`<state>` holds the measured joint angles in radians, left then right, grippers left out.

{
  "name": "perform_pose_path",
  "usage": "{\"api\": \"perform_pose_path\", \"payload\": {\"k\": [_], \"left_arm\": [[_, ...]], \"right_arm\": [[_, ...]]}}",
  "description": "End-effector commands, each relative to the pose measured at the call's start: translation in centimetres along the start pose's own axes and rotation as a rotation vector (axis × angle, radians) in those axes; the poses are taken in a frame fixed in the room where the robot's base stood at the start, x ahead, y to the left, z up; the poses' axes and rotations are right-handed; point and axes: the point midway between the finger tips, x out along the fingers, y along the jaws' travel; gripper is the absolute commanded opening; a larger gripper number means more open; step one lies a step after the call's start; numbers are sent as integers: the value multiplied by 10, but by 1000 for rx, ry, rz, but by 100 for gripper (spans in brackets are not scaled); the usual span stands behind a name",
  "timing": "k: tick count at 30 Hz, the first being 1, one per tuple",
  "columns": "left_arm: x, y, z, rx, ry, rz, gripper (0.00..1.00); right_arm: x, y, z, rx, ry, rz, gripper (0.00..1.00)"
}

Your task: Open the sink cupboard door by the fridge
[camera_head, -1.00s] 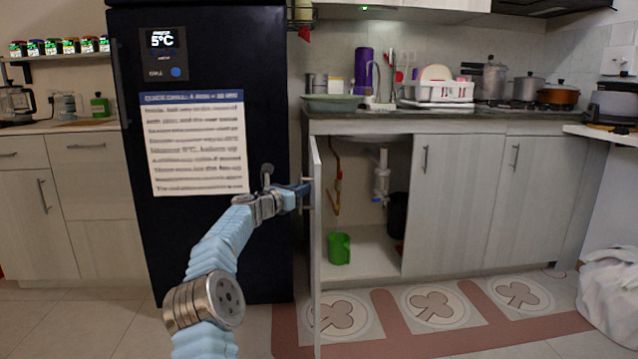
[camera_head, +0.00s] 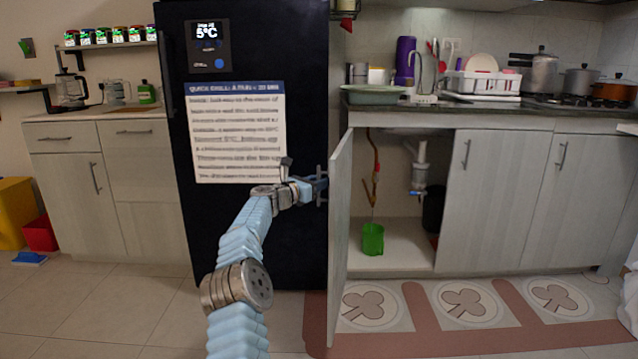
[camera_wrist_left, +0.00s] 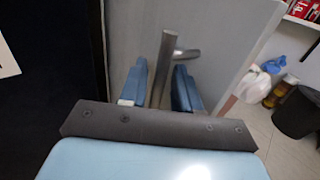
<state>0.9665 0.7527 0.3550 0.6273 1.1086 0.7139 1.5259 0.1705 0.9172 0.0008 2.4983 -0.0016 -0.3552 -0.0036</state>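The sink cupboard door (camera_head: 340,220) by the fridge stands swung wide open. Its inner face shows in the head view. Its outer face (camera_wrist_left: 212,35) shows in the left wrist view, with the metal bar handle (camera_wrist_left: 167,68). My left gripper (camera_head: 318,186) is at the door's outer side, in front of the fridge (camera_head: 250,225). In the left wrist view its two blue fingers (camera_wrist_left: 161,88) lie on either side of the handle, close around it. Exact finger contact is hard to see. My right gripper is not in view.
The open cupboard (camera_head: 395,235) holds a green cup (camera_head: 373,239), pipes and a dark bin. The closed cupboard doors (camera_head: 495,195) stand to its right. A patterned mat (camera_head: 420,312) lies on the floor in front. Floor at the left is mostly clear.

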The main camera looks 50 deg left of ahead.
Motion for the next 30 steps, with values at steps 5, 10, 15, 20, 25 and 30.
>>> {"api": "perform_pose_path", "payload": {"k": [5,10,15,20,25,30], "left_arm": [[0,0,0,0,1,0,31],[-7,2,-2,0,1,1,31],[-31,1,-6,2,3,2,31],[-72,2,-4,1,4,3,31],[-110,1,-2,1,4,2,31],[-131,0,-1,1,3,0,31]], "right_arm": [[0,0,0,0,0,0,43],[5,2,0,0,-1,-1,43],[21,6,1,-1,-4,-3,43],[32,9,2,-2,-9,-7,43],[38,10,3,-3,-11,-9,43],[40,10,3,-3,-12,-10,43]]}}
